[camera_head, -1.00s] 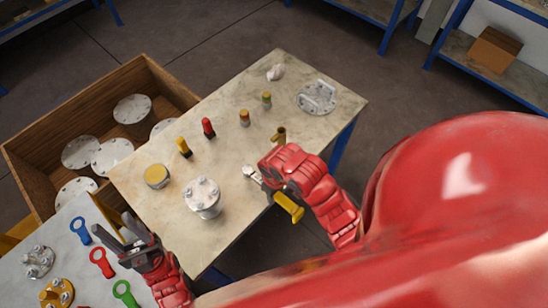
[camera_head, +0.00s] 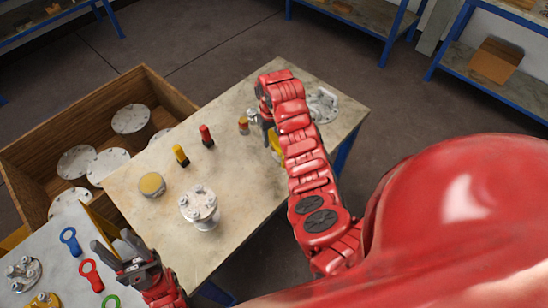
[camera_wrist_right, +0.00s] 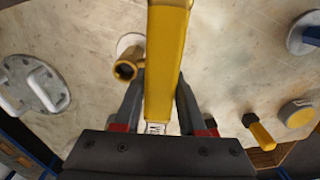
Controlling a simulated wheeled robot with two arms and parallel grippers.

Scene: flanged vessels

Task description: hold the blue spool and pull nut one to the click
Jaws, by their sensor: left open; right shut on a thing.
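My right gripper (camera_wrist_right: 160,95) is shut on a yellow-handled wrench (camera_wrist_right: 166,55); its metal head (camera_head: 252,115) shows beside the right hand in the head view. A grey flanged spool (camera_head: 202,212) stands upright on the table, with several bolts and nuts on its top flange; I cannot tell which is nut one. No clearly blue spool shows in the head view. In the right wrist view, a grey flange with a blue part (camera_wrist_right: 308,36) is cut off at the right edge. My left gripper (camera_head: 118,249) is open and empty, left of the spool.
Red (camera_head: 206,136) and yellow (camera_head: 181,155) black-based pieces and a yellow-topped can (camera_head: 152,185) stand on the table. A brass fitting (camera_wrist_right: 125,68) is near the wrench. A plate with handles (camera_wrist_right: 36,86) lies beyond. A wooden crate (camera_head: 165,94) and blue wrench (camera_head: 70,240) are left.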

